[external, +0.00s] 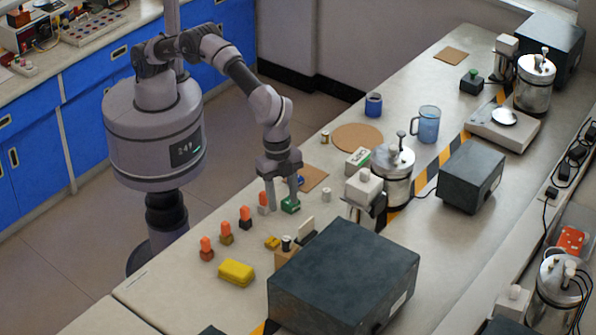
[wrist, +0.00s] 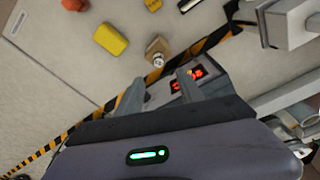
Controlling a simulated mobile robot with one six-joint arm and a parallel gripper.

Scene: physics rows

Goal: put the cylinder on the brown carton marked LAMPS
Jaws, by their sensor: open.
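My gripper (external: 283,203) is open and empty, pointing down over the bench; its two fingers also show in the wrist view (wrist: 160,90). In the external view its tips are close to a small green block, and I cannot tell whether they touch it. In the wrist view a pale-ended cylinder (wrist: 158,58) appears to sit on a small brown carton (wrist: 154,45), beyond the fingertips. The word LAMPS is not readable.
The dark box (external: 345,270) stands tall at the front. A green block (external: 290,205), a yellow block (external: 237,272) and several orange-topped pieces lie near the bench edge. Small metal cylinders (external: 326,194), a steel vessel (external: 393,178) and a blue jug (external: 427,125) stand farther right.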

